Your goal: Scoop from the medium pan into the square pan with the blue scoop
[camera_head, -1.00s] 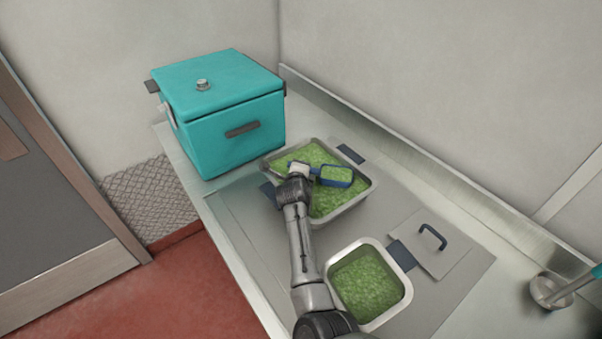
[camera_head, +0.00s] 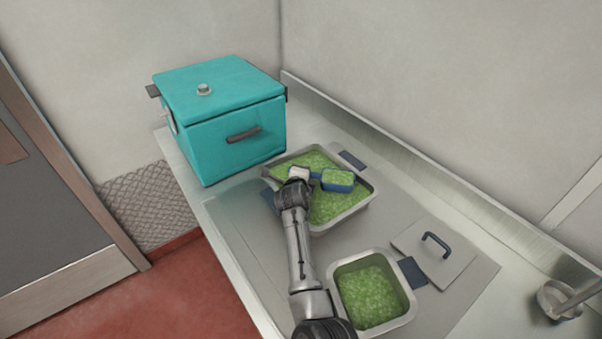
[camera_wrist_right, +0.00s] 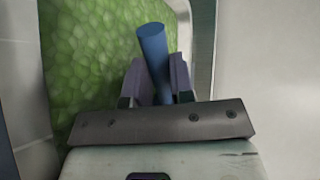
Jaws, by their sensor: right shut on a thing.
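The medium pan (camera_head: 358,203) is the larger steel pan at the back, holding green pieces. The square pan (camera_head: 408,297) is the smaller, nearer steel pan, also holding green pieces. My right gripper (camera_head: 299,178) is over the left part of the medium pan, shut on the blue scoop (camera_head: 338,181). The scoop's bowl is heaped with green pieces and looks about level over the medium pan; its exact height is unclear. In the right wrist view, the scoop's blue handle (camera_wrist_right: 153,50) stands between the fingers (camera_wrist_right: 157,82), with green pieces behind. My left gripper is not in view.
A teal lidded box (camera_head: 235,130) stands behind the medium pan at the left. A flat steel lid with a dark handle (camera_head: 434,250) lies right of the square pan. A steel ladle (camera_head: 557,299) is at the far right. Walls border the counter's back.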

